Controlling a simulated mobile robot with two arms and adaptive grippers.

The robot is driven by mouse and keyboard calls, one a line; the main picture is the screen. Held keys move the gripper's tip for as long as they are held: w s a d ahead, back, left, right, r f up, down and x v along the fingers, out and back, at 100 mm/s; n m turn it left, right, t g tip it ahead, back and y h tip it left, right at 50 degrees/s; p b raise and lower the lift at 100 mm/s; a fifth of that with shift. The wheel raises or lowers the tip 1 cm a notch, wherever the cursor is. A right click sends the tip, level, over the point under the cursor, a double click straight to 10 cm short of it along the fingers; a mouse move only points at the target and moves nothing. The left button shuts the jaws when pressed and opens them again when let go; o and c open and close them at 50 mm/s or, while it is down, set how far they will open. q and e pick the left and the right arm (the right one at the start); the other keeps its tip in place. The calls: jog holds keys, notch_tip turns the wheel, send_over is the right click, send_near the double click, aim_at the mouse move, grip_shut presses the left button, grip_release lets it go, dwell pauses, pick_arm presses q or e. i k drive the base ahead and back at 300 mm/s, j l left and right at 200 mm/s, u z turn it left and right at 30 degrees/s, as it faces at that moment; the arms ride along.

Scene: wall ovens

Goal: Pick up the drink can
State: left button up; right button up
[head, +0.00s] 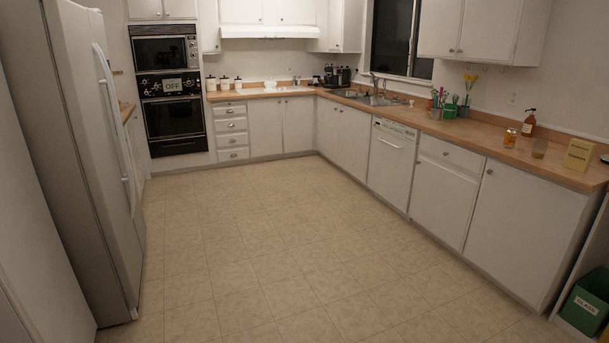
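I cannot make out a drink can for certain in the head view. On the right counter stand a small orange container (510,138), a brown pump bottle (529,123) and a small brownish cup or glass (540,148). They are too small to tell whether one is a can. Neither of my grippers shows in the head view.
A white fridge (90,150) stands at left. Wall ovens (170,90) are at the back left. The wooden counter (470,140) runs along the right, with a sink (375,100). A green bin (585,302) stands at lower right. The tiled floor (270,240) is clear.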

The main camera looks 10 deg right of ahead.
aim_at(511, 135)
jog(key=i+l+z, duration=0.35)
jog(key=i, duration=0.25)
jog(key=i+z, duration=0.4)
jog(key=i, duration=0.15)
jog(key=i+j+z, duration=0.15)
jog(key=i+z, duration=0.2)
jog(key=i, duration=0.25)
jog(key=i+j+z, duration=0.35)
jog(key=i, duration=0.2)
jog(key=i+l+z, duration=0.25)
jog(key=i, duration=0.9)
jog(key=i+j+z, duration=0.25)
jog(key=i, duration=0.9)
